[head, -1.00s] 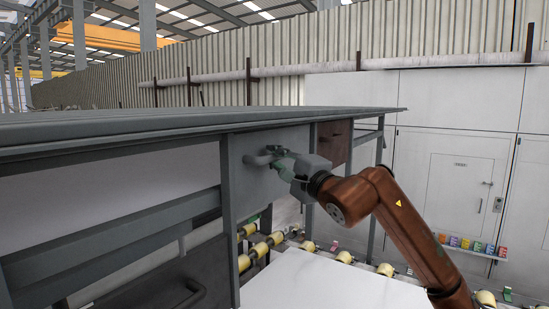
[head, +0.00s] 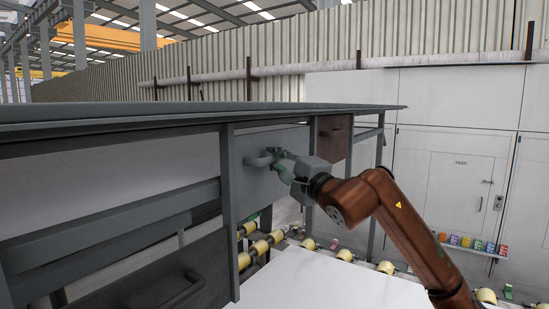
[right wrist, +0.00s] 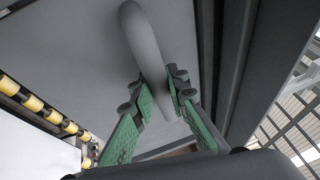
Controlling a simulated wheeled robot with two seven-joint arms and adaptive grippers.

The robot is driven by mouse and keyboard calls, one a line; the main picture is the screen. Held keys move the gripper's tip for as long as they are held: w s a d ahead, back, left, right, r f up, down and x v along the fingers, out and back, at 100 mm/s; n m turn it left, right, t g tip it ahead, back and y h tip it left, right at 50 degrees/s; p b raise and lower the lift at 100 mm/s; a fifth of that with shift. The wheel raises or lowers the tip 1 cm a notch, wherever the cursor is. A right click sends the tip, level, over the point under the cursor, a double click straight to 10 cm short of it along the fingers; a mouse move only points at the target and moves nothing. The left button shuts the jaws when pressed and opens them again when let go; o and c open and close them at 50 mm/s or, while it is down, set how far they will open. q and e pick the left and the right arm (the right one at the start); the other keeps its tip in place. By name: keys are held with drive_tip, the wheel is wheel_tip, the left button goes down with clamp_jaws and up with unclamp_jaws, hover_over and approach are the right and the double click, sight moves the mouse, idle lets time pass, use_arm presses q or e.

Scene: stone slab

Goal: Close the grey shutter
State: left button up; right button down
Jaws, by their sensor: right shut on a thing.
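The grey shutter (head: 263,181) is a flat grey panel under the bench top in the head view, between a grey post and a reddish-brown panel. A grey bar handle (head: 258,160) stands out from its face; it also shows in the right wrist view (right wrist: 147,48). My right gripper (head: 281,163) is shut on this handle, its green-padded fingers (right wrist: 161,96) on either side of the bar. The fingers hide part of the handle, and the gripper body covers the panel's right part. I cannot tell how far the shutter stands open. My left gripper is not in view.
The grey bench top (head: 200,113) runs just above the gripper. A dark drawer front (head: 200,266) with a handle is at lower left. A white slab (head: 325,282) and yellow rollers (head: 261,247) lie below. White cabinets (head: 455,145) stand behind at right.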

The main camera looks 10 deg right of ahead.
wheel_tip(320, 180, down, 22)
drive_tip(key=b, duration=1.7)
drive_tip(key=shift+a, duration=0.15)
drive_tip(key=shift+w+f, duration=0.1)
drive_tip(key=shift+f, duration=0.1)
drive_tip(key=c, duration=2.3)
unclamp_jaws()
drive_tip(key=o, duration=0.3)
drive_tip(key=shift+s+r, duration=0.1)
drive_tip(key=shift+s, duration=0.15)
drive_tip(key=shift+o, duration=0.8)
drive_tip(key=shift+w, duration=0.1)
drive_tip(key=shift+r, duration=0.1)
